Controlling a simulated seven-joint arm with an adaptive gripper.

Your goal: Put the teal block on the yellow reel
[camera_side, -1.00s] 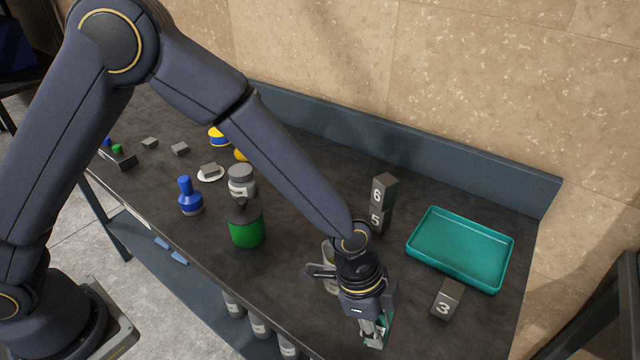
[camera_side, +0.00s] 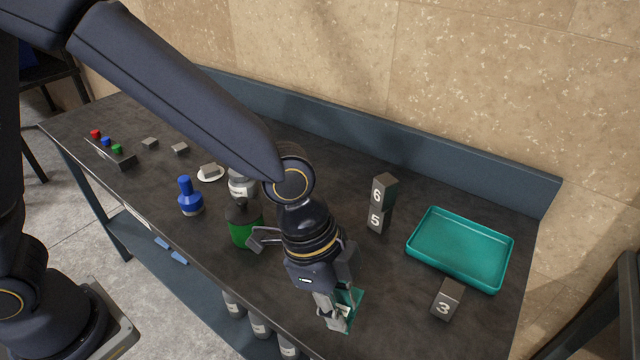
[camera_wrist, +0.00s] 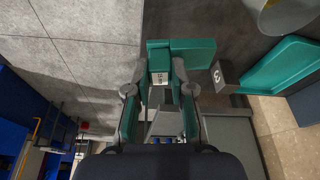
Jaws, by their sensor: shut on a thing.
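My gripper (camera_side: 338,314) is low near the front right of the bench in the side view, shut on the teal block (camera_side: 356,297). Only a teal edge of the block shows there, beside the fingers. In the wrist view the teal block (camera_wrist: 192,52) extends beyond the fingertips of my gripper (camera_wrist: 160,78), with a pale marked patch between them. I cannot tell how far the block is above the bench. The yellow reel is not visible now; my arm covers the back of the bench where yellow things showed earlier.
A teal tray (camera_side: 460,250) and a block marked 3 (camera_side: 447,299) are to the right. Stacked blocks marked 6 and 5 (camera_side: 380,204) stand behind my gripper. A green container (camera_side: 242,232) and blue stamp-like object (camera_side: 189,196) stand left.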

